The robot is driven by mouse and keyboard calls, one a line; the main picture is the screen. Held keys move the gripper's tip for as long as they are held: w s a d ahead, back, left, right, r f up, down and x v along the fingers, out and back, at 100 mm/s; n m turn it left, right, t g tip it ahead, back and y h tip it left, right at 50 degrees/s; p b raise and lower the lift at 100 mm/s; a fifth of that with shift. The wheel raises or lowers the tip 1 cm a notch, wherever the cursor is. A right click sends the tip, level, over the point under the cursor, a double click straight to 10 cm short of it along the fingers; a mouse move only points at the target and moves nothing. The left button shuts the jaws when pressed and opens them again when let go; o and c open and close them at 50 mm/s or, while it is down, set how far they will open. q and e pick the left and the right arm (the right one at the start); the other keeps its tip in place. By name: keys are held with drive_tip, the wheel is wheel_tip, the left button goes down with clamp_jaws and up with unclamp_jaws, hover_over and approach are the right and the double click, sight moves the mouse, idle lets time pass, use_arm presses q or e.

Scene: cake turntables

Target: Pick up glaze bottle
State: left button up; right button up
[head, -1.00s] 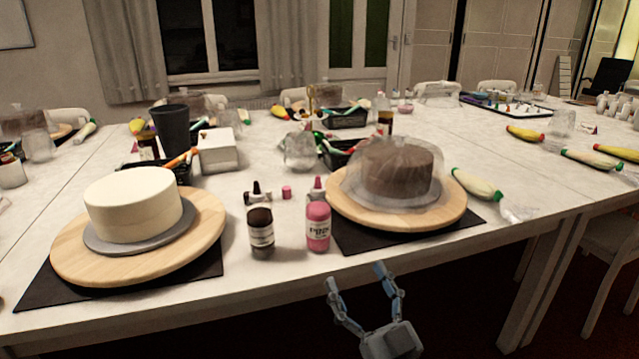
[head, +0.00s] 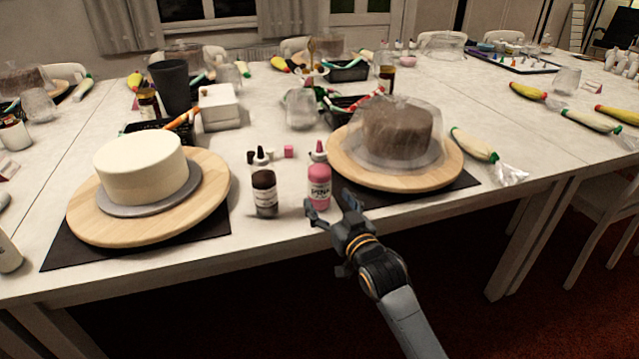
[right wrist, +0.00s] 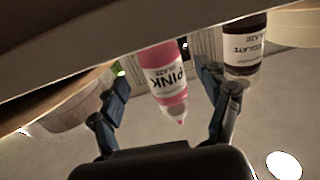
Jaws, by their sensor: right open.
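The pink glaze bottle (head: 319,186) stands upright near the table's front edge, between the two turntables. The chocolate glaze bottle (head: 264,191) stands upright just to its left. My right gripper (head: 328,207) is open at the table's front edge, its fingers pointing at the pink bottle. In the right wrist view, which is upside down, the pink bottle (right wrist: 163,78) appears between the open fingers (right wrist: 166,95), with its label readable. The chocolate bottle (right wrist: 243,52) is outside the fingers there. I cannot tell whether a finger touches the pink bottle. My left gripper is not in view.
A wooden turntable (head: 209,205) with a white cake (head: 140,165) stands at left. Another turntable (head: 350,172) with a covered brown cake (head: 396,130) stands close to the right of the pink bottle. A piping bag (head: 474,146) lies farther right.

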drive_tip(key=b+x, duration=0.1)
drive_tip(key=x, duration=0.4)
drive_tip(key=shift+a+r, duration=0.1)
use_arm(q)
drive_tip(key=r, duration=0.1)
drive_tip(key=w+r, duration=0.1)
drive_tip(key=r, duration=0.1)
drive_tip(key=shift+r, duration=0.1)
use_arm(e)
drive_tip(key=shift+r, duration=0.1)
drive_tip(key=c, duration=0.9)
